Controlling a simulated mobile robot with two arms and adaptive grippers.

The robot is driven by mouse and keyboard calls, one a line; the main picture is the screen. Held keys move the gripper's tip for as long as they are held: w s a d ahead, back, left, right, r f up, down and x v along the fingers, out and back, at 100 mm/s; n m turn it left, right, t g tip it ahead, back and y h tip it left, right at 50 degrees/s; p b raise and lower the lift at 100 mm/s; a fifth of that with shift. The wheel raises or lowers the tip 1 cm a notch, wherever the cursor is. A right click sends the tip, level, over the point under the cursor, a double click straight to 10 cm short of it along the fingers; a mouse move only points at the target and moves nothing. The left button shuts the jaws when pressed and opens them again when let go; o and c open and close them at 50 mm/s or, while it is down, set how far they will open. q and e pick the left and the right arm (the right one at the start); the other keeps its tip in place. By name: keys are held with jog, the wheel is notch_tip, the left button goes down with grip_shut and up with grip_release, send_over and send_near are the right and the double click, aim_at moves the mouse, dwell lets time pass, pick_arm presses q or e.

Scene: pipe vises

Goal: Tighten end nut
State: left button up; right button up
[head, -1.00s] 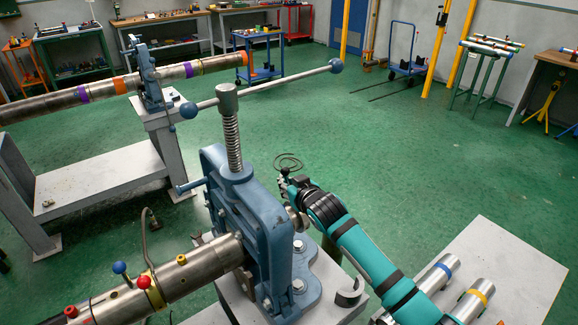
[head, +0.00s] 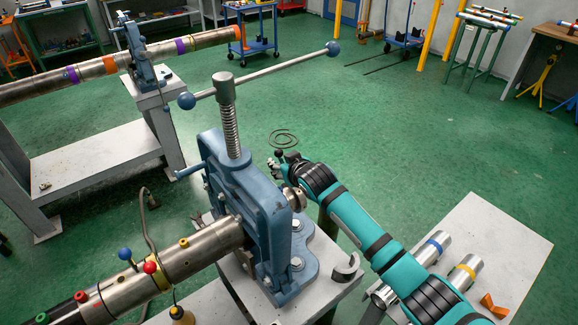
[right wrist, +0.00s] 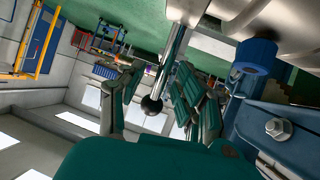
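The blue pipe vise (head: 255,185) stands on a grey bench and grips a steel pipe (head: 190,258) coming in from the lower left. A round metal end nut (head: 296,198) shows on the vise's right side, partly covered by my right arm. My teal right gripper (head: 276,166) is just beyond the nut. In the right wrist view, a metal bar (right wrist: 173,58) with a dark ball end (right wrist: 152,104) lies between the fingers of my right gripper (right wrist: 157,92). The fingers look spread, with gaps to the bar. My left gripper is out of view.
A metal hook-shaped piece (head: 346,268) lies on the vise bench. A grey table (head: 500,235) with short pipes stands at the right. A second vise (head: 145,60) holds a long pipe at the upper left.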

jog(key=v, duration=1.1)
jog(key=shift+s+r, duration=0.2)
jog(key=shift+d, duration=0.1)
